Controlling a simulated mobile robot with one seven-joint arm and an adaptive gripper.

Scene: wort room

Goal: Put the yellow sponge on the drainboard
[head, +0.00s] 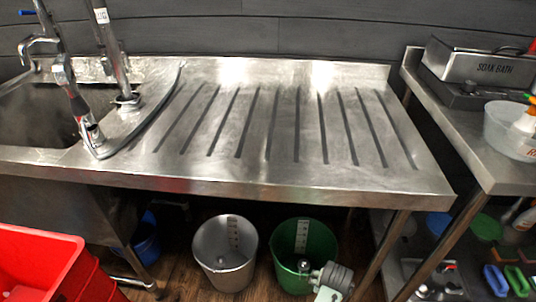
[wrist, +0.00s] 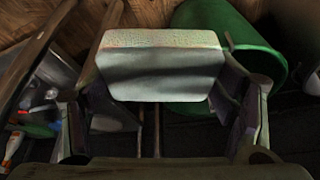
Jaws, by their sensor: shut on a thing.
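My gripper (wrist: 161,88) is shut on a pale block with rounded edges, the sponge (wrist: 160,72), in the wrist view. It looks whitish to grey-green there rather than clearly yellow, with a textured upper face and a shaded near side. One finger is on each side of it. The drainboard (head: 272,122) is the steel surface with dark slanted grooves in the middle of the head view. Its top is bare. I cannot make out the sponge clearly in the head view, where part of my arm shows low, in front of the green bucket.
A sink (head: 35,115) with a tap and spray hose adjoins the drainboard's left. Below stand a grey bucket (head: 224,255) and a green bucket (head: 290,240). A red crate (head: 40,255) is at lower left. A side table (head: 450,130) with a soak bath stands right, across a gap.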

